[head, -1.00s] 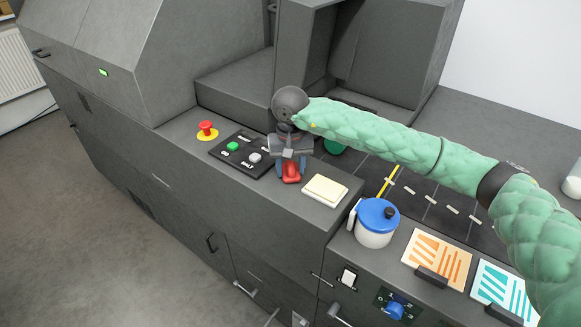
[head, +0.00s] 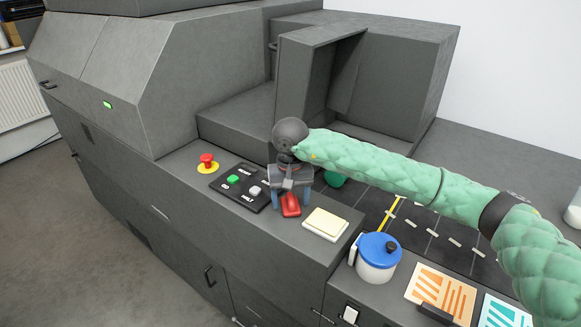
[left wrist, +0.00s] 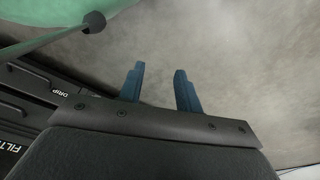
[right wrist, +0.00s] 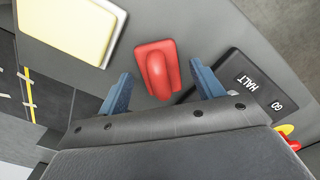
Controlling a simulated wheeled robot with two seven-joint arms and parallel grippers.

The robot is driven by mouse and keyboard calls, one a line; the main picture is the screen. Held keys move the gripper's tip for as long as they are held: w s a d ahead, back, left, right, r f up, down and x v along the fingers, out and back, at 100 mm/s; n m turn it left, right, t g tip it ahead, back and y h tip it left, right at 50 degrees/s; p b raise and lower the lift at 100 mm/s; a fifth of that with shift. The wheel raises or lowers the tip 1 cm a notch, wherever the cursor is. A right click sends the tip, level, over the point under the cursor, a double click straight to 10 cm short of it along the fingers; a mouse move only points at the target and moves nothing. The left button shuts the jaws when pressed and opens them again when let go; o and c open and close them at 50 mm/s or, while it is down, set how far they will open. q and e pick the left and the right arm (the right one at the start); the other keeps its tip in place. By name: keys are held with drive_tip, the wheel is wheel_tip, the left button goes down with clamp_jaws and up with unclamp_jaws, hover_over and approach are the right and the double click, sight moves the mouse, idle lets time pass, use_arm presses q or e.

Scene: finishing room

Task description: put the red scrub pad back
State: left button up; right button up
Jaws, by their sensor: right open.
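The red scrub pad (head: 291,206) has a raised grip and lies on the grey machine ledge, between the black button panel and a cream block. It also shows in the right wrist view (right wrist: 155,72). My right gripper (head: 291,196) is open just above the pad, with its blue fingers apart on either side of it. In the right wrist view the fingers (right wrist: 161,72) show a gap to the pad on both sides. My left gripper (left wrist: 158,78) is open and empty over the floor, and is out of the head view.
The button panel (head: 240,187) and a red stop button (head: 207,161) are left of the pad. The cream block (head: 326,223) is to its right. A blue-lidded pot (head: 376,260) and an orange-striped card (head: 440,290) stand further right. Bare ledge (head: 290,240) lies in front.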

sight(290, 197)
drive_tip(key=shift+r+b, duration=0.3)
drive_tip(key=shift+r, duration=0.2)
use_arm(q)
drive_tip(key=w+d+r+b, duration=0.2)
drive_tip(key=r, duration=0.6)
drive_tip(key=w+d+r+b, duration=0.1)
drive_tip(key=w+r+b, duration=0.1)
drive_tip(key=r, duration=0.6)
drive_tip(key=shift+w+d, duration=0.35)
drive_tip(key=shift+w, duration=0.05)
use_arm(e)
wheel_tip(290, 197, up, 10)
use_arm(q)
drive_tip(key=shift+f, duration=0.15)
use_arm(e)
drive_tip(key=shift+r, duration=0.2)
